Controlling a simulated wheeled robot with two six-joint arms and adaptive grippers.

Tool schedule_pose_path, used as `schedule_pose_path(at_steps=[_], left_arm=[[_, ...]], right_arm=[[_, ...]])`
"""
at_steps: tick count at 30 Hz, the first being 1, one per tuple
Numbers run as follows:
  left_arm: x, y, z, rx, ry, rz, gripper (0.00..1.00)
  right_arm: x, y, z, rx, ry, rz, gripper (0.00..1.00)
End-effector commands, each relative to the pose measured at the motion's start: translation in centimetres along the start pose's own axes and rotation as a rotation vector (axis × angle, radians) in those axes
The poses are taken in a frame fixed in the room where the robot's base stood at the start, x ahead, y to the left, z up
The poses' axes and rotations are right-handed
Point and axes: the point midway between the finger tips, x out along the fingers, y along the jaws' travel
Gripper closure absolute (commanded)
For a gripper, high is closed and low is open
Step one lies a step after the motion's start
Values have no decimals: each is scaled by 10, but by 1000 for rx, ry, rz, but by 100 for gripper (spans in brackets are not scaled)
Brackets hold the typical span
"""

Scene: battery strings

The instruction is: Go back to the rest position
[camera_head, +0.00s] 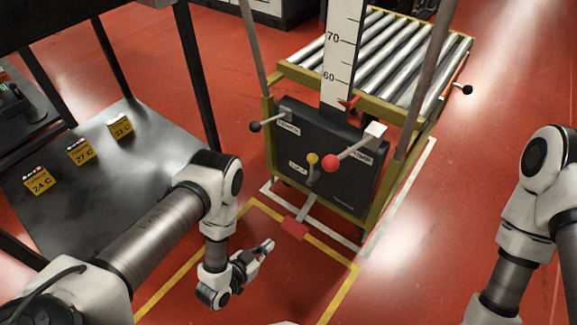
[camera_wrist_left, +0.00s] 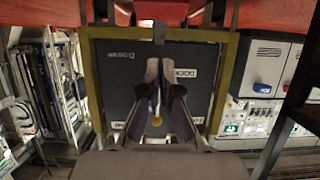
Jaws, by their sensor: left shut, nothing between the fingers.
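My left gripper (camera_head: 265,247) is shut and empty, held in free air over the red floor in front of the dark control panel (camera_head: 345,190). In the left wrist view its fingers (camera_wrist_left: 157,85) are together in front of the same panel (camera_wrist_left: 115,75), which appears upside down there. The panel carries a lever with a red knob (camera_head: 331,163), one with a yellow knob (camera_head: 313,158) and one with a black knob (camera_head: 255,127). My right arm shows at the right edge, but its gripper is out of view.
A yellow-framed roller conveyor (camera_head: 390,60) stands behind the panel, with a scale post (camera_head: 340,50). A dark table (camera_head: 75,190) at the left holds several yellow temperature tags (camera_head: 79,152). The red floor between table and panel is clear.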

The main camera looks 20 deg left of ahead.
Motion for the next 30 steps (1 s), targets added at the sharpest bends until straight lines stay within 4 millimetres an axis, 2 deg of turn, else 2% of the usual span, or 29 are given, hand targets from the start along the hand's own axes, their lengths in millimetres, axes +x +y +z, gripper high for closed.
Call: schedule_pose_path(at_steps=[4,7,8,11,12,14,16,20,25,30], left_arm=[[1,0,-1,0,2,0,100],[7,-4,-14,8,24,-3,100],[11,-7,-22,12,37,-5,100],[25,-17,-62,30,91,-14,100],[26,-23,-83,35,101,-25,100],[22,-30,-104,31,43,-50,100],[3,-35,-105,-2,-123,-80,100],[-56,-31,-74,-99,-478,-131,100],[-135,-14,-32,-214,-834,-176,100],[-212,8,-2,-327,-1149,-219,100]], right_arm=[[0,0,0,0,0,0,100],[-1,0,0,0,0,0,100],[-1,0,0,0,0,0,100],[-2,0,0,0,0,0,100],[-3,0,0,0,0,0,100],[-4,0,0,0,0,0,100],[-4,0,0,0,0,0,100],[-5,0,0,0,0,0,100],[-5,0,0,0,0,0,100],[-5,0,0,0,0,0,100]])
